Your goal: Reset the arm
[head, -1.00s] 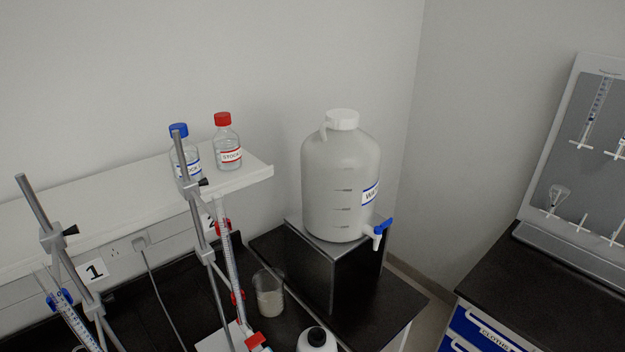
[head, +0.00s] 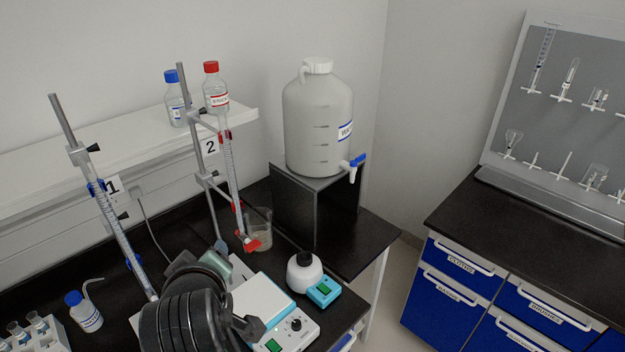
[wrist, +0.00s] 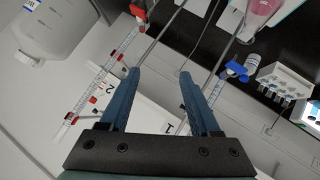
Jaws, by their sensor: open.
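My gripper (wrist: 159,74) shows in the wrist view with its two blue fingers spread wide apart and nothing between them. My dark arm (head: 195,312) shows at the lower middle of the head view, folded low over the black bench. It hides part of the bench and of the equipment behind it. My fingers cannot be made out clearly in the head view. In the wrist view the fingers point toward the shelf and burette area, with a number 1 label (wrist: 171,128) seen between them.
Burette stands 1 (head: 118,238) and 2 (head: 230,180) rise behind my arm. A wash bottle (head: 84,312) stands left. A large water carboy (head: 318,120) stands on a black stand.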

